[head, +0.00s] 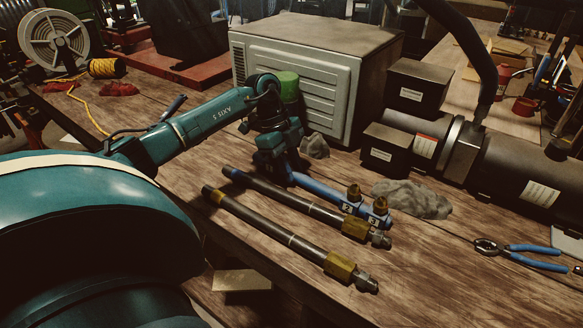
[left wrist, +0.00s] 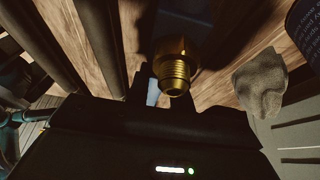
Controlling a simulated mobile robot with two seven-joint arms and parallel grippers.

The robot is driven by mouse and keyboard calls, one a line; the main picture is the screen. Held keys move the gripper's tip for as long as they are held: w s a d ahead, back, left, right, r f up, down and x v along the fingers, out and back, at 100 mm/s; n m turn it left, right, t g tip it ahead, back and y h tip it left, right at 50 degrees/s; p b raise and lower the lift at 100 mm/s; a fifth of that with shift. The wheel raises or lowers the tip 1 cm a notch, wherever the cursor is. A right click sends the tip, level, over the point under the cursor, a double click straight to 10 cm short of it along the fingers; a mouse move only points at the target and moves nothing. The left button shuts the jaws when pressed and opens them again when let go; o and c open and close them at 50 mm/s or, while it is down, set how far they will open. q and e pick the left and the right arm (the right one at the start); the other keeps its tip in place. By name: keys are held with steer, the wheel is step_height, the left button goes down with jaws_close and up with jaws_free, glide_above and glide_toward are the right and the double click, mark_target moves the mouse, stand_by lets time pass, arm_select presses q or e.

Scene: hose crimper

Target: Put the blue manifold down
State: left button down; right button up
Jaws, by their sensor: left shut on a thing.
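The blue manifold (head: 317,188) is a blue bar with brass fittings and number tags 2 and 3 at its right end. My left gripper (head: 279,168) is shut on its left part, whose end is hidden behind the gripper. The manifold is low over the wooden bench, beside the dark hoses; I cannot tell whether it touches the wood. My right gripper is not in view.
Two dark hoses with brass ends, the rear one (head: 285,200) and the front one (head: 270,232), lie in front of the manifold. A grey rag (head: 412,199) lies to its right, a beige metal box (head: 315,75) behind. Blue-handled pliers (head: 525,255) lie right. Bare wood lies between.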

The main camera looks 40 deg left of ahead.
arm_select(q)
steer(key=shift+f, duration=0.25)
steer(key=c, duration=1.7)
jaws_free()
steer(key=shift+f, duration=0.15)
steer(key=o, duration=0.5)
steer(key=shift+c, duration=0.2)
steer(key=b+v, duration=0.1)
steer(key=v, duration=1.1)
steer(key=shift+s, duration=0.1)
